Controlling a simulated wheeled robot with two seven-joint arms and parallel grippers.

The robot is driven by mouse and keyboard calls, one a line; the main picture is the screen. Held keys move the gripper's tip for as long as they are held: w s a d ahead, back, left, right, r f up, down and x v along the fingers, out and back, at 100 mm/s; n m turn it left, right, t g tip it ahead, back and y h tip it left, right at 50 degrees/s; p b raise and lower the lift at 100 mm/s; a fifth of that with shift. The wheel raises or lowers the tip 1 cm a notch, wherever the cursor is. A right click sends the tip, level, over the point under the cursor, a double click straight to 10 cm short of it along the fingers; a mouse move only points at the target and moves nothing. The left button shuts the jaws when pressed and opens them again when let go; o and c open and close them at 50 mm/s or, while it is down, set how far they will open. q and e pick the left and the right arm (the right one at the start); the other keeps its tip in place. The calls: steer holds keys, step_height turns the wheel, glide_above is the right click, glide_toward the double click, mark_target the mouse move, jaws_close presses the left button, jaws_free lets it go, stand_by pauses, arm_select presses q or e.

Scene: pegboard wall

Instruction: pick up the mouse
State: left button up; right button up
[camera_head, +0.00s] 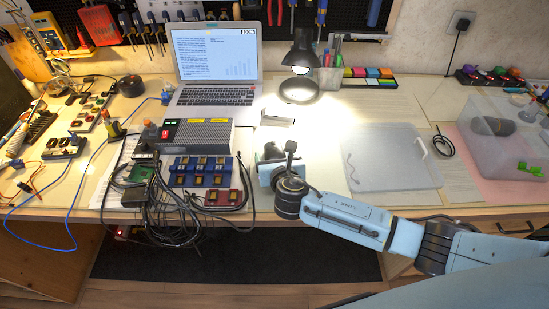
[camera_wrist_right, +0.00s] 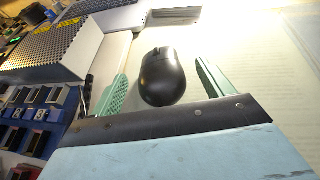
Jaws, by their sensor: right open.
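The black mouse (camera_wrist_right: 162,80) lies on the table in the right wrist view. It shows between the two green fingers of my right gripper (camera_wrist_right: 161,69), which is open and empty. Clear gaps show on both sides of the mouse. In the head view my right gripper (camera_head: 268,160) is over the table's front middle, in front of the lamp. A dark shape at the gripper there is likely the mouse (camera_head: 271,151), partly hidden by it. My left gripper is not in view.
A grey perforated box (camera_head: 197,135) and blue blocks (camera_head: 203,172) with black cables stand close to the left of my right gripper. A lamp (camera_head: 300,62) and laptop (camera_head: 217,60) are behind. A translucent lid (camera_head: 390,158) lies to the right.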

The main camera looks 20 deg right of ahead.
mark_target(279, 156)
steer(key=shift+w+d+f+b, duration=0.3)
steer(key=shift+w+f+b, duration=0.15)
steer(key=shift+w+b, duration=0.25)
steer(key=shift+w+d+f+b, duration=0.25)
steer(key=shift+w+f+b, duration=0.15)
steer(key=shift+w+b, duration=0.2)
steer(key=c, duration=1.1)
